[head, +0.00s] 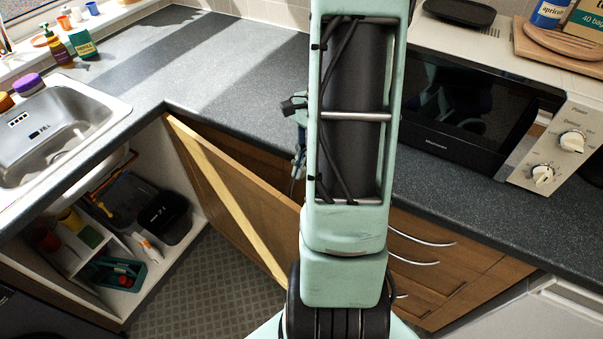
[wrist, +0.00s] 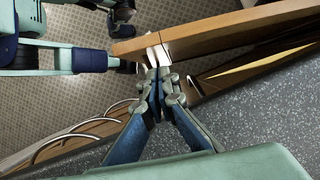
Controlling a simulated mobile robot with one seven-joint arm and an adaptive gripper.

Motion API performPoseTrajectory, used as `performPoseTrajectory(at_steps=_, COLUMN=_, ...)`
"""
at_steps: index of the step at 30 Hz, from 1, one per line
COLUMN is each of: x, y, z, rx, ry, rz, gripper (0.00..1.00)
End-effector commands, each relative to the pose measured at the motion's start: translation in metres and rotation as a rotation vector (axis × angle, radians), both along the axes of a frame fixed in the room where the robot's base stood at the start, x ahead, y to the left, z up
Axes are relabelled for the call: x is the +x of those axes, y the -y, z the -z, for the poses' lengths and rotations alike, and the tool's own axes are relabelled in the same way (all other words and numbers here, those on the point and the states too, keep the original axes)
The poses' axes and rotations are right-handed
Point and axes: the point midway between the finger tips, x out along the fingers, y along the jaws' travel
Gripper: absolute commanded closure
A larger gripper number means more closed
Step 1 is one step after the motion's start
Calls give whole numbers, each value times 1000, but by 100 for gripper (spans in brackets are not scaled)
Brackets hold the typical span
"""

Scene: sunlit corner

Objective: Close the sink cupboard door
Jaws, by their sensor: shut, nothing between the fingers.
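The sink cupboard door (head: 225,185) is a wooden panel with a pale sunlit edge. It stands wide open, swung out from the corner towards the drawer fronts on the right. In the wrist view its top edge (wrist: 235,30) runs across the upper right. My gripper (wrist: 153,50) is shut and empty, with its fingertips at the door near its free end, on the side facing the drawers. I cannot tell whether they touch it. In the head view my arm hides most of the gripper and the door's free end. The open sink cupboard (head: 120,225) shows its shelves and contents.
The dark worktop (head: 215,70) runs above the drawers, whose curved handles (head: 415,262) stick out. A microwave (head: 480,110) stands on it at the right. The sink (head: 55,130) is at the left. Tiled floor (head: 215,280) in front of the cupboard is clear.

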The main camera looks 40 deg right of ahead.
Motion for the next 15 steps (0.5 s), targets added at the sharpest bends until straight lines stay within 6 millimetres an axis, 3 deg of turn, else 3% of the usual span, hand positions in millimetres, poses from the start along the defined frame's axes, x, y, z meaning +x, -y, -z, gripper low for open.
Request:
performPoseTrajectory(at_steps=9, x=-6, y=-22, z=54, rx=1, ry=-3, rz=-2, gripper=100)
performPoseTrajectory(at_steps=15, x=-6, y=-28, z=72, rx=-1, ry=0, rz=-1, gripper=100)
